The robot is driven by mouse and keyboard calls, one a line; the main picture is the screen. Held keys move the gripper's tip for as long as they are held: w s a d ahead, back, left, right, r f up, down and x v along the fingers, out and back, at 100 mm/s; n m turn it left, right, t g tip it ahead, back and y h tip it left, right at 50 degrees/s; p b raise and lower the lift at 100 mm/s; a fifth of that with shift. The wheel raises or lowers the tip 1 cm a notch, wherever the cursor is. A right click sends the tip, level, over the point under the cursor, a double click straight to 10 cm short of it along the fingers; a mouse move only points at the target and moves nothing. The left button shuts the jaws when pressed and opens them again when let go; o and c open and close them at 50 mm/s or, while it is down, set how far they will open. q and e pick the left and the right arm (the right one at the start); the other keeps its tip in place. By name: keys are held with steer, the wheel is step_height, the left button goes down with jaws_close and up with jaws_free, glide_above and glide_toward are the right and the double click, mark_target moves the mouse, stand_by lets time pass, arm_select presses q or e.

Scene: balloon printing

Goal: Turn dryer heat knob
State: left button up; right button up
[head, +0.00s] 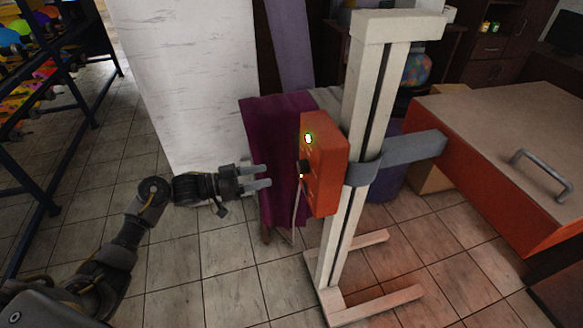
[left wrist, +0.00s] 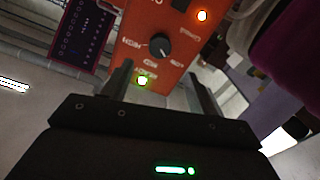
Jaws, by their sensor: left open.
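The orange control box (head: 325,160) of the dryer is fixed to a pale upright stand. A small black knob (head: 304,166) sticks out from its left face. In the left wrist view the round knob (left wrist: 160,46) has a pale pointer mark and printed labels around it. My left gripper (head: 264,176) is open and empty, its fingers pointing at the knob with a gap between. In the left wrist view the knob is beyond the fingertips (left wrist: 163,85), roughly between them. My right gripper is out of view.
A purple cloth (head: 275,135) hangs behind the box. An orange dryer-like cabinet (head: 480,150) with a handle stands right.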

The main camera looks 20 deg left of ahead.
mark_target(298, 168)
arm_select(q)
steer(key=p+x, duration=0.2)
steer(key=x, duration=0.6)
steer(key=shift+w+d, duration=0.15)
steer(key=shift+d, duration=0.1)
steer(key=shift+w+d, duration=0.25)
steer(key=shift+d, duration=0.15)
steer(key=c, duration=1)
